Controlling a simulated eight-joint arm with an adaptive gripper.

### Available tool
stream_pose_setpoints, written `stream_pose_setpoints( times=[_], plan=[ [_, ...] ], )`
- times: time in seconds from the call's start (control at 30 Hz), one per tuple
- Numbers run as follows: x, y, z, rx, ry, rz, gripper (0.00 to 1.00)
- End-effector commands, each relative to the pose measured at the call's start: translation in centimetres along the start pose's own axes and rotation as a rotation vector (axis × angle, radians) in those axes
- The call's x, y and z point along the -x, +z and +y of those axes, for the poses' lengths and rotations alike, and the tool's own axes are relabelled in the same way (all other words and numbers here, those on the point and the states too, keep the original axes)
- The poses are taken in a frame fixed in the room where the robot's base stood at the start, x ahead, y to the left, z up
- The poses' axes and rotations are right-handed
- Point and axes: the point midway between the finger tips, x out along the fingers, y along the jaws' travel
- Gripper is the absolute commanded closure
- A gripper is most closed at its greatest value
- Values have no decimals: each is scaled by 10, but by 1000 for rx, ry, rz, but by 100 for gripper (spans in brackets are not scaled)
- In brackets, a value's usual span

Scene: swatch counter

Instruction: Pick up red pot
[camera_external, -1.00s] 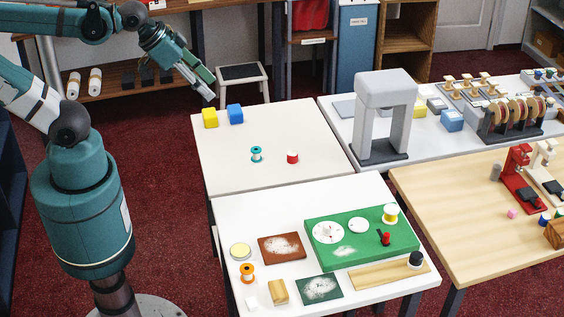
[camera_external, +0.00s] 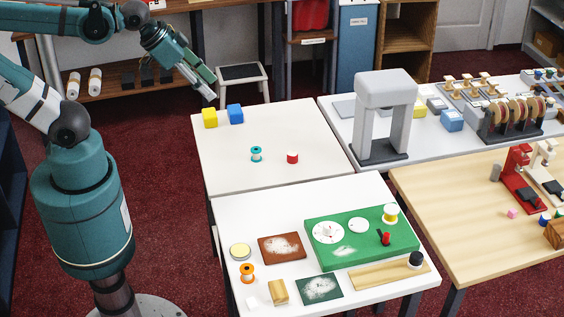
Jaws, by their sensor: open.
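The red pot (camera_external: 292,157) is a small red cylinder with a pale top. My gripper (camera_external: 207,91) is open and empty. It hangs in the air near the back left corner of that table, above the yellow and blue cubes in the picture and well apart from the red pot. Its fingertips are small in this view. Nothing hides the pot.
A yellow cube (camera_external: 210,117) and a blue cube (camera_external: 235,114) sit at the back left. A grey arch (camera_external: 385,92) rises to the right. The front table holds a green board (camera_external: 375,250).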

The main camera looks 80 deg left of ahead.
Motion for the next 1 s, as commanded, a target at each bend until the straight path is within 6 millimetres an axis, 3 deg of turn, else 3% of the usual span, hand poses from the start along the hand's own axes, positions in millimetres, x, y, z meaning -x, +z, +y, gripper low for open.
stream_pose_setpoints(
  times=[0.47,1.0],
  plan=[
    [-33,-29,-12,-179,-4,-81,59],
    [-94,-62,-31,-432,23,-197,59]
  ],
)
